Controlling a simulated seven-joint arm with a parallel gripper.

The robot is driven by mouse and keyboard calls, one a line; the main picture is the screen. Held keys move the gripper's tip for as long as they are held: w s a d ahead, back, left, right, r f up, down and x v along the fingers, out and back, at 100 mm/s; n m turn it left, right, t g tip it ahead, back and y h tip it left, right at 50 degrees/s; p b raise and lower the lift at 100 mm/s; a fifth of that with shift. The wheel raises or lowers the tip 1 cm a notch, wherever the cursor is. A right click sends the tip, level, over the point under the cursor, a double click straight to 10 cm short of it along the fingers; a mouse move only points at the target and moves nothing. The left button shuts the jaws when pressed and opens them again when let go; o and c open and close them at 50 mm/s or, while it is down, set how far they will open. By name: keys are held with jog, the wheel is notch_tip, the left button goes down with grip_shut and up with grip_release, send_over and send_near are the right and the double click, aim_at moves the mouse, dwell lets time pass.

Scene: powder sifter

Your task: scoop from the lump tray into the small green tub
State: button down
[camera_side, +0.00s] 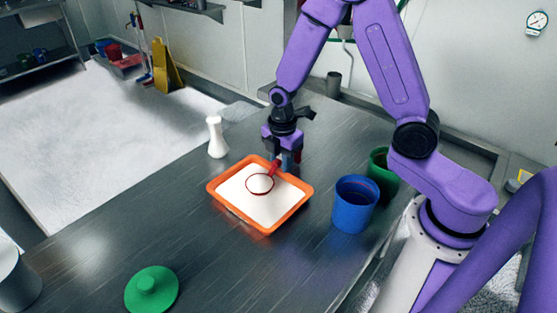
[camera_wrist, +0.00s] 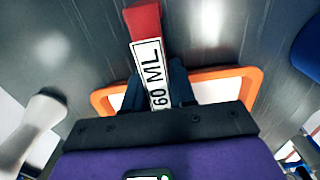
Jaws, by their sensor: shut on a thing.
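The orange tray (camera_side: 223,208) holds white powder (camera_side: 262,206) and sits mid-table in the side view; I cannot make out lumps. My gripper (camera_side: 287,161) is above the tray's back right edge, pointing down, shut on the red scoop (camera_side: 273,168). The scoop's round bowl (camera_side: 260,184) is over or in the powder; I cannot tell how deep. In the wrist view the scoop's handle (camera_wrist: 143,22), labelled 60 ML, runs between my gripper's fingers (camera_wrist: 153,88), with the tray's orange rim (camera_wrist: 250,87) behind. The green tub (camera_side: 380,172) stands right of the tray, partly hidden by the blue tub.
The blue tub (camera_side: 354,205) stands between the tray and the green tub's front. A white bottle-shaped object (camera_side: 216,137) stands behind the tray at left. A green knobbed lid (camera_side: 151,291) lies at the front left. The table (camera_side: 150,220) left of the tray is clear.

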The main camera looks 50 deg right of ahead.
jog(key=shift+s, duration=1.05)
notch_tip(320, 180, up, 7)
dwell(0.5)
jog(key=shift+w+f+g, duration=0.1)
jog(key=shift+w+g, duration=0.25)
jog(key=shift+g, duration=0.65)
jog(key=shift+w+f+g, duration=0.1)
jog(key=shift+w+g, duration=0.25)
jog(key=shift+g, duration=0.65)
jog(key=shift+w+f+g, duration=0.1)
jog(key=shift+w+g, duration=0.25)
jog(key=shift+g, duration=0.65)
jog(key=shift+s+r, duration=0.1)
jog(key=shift+s+r+t, duration=0.3)
jog(key=shift+r+t, duration=0.25)
jog(key=shift+t, duration=0.45)
jog(key=shift+s+r+t, duration=0.35)
jog(key=shift+r+t, duration=0.25)
jog(key=shift+t, duration=0.4)
jog(key=shift+s+r+t, duration=0.3)
jog(key=shift+r+t, duration=0.25)
jog(key=shift+t, duration=0.45)
